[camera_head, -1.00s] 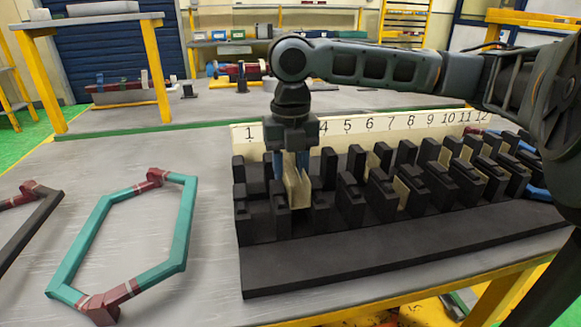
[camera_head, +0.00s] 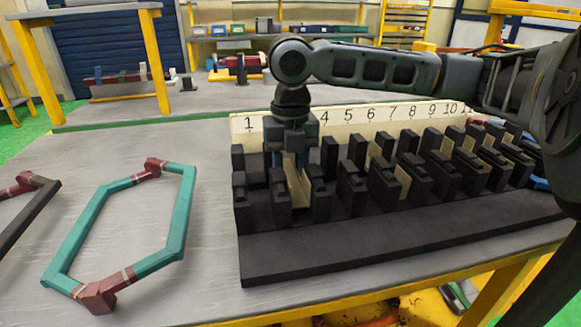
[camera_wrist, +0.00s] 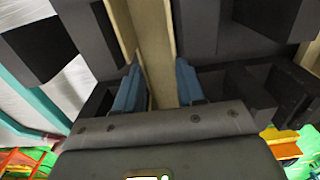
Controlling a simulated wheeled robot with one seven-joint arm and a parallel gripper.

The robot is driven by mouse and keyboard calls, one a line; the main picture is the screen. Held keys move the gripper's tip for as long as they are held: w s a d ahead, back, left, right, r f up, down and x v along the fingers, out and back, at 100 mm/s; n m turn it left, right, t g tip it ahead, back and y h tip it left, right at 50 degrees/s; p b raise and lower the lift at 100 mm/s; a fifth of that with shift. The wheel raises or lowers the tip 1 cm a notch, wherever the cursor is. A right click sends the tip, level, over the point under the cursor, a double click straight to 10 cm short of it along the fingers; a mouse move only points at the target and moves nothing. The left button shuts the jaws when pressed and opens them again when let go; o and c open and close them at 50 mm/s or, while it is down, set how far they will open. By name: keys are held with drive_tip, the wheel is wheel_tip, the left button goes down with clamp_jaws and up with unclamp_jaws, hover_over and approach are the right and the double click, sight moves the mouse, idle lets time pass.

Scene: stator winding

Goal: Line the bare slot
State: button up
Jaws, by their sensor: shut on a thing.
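The stator block (camera_head: 400,235) is a black rack with two rows of upright teeth and a numbered cream board (camera_head: 372,115) behind. My gripper (camera_head: 292,160) is over its left part, pointing down, shut on a cream slot liner (camera_head: 298,188). The liner stands upright between two neighbouring teeth, low among them. In the wrist view the blue fingertips (camera_wrist: 158,88) are on either side of the liner (camera_wrist: 155,45), with dark teeth beyond on both sides. My gripper hides the numbers between 1 and 4. The liner's lower edge and the slot floor are not clear.
A teal hexagonal coil (camera_head: 105,203) with dark red ends lies on the grey table left of the block. A dark coil (camera_head: 30,215) is at the left edge. Cream liners (camera_head: 404,184) show in several slots farther right. Blue coil parts show at the far right.

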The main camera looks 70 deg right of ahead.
sight(291, 180)
drive_tip(key=shift+f+b, duration=0.35)
drive_tip(key=shift+f, duration=0.45)
idle(0.9)
drive_tip(key=o, duration=0.9)
drive_tip(key=shift+r, duration=0.1)
drive_tip(key=shift+r+p, duration=0.35)
drive_tip(key=shift+p, duration=0.1)
drive_tip(key=shift+r+p, duration=0.35)
drive_tip(key=shift+r, duration=0.1)
wheel_tip(291, 180, up, 7)
drive_tip(key=p, duration=0.6)
drive_tip(key=shift+r, duration=0.15)
drive_tip(key=shift+r, duration=0.1)
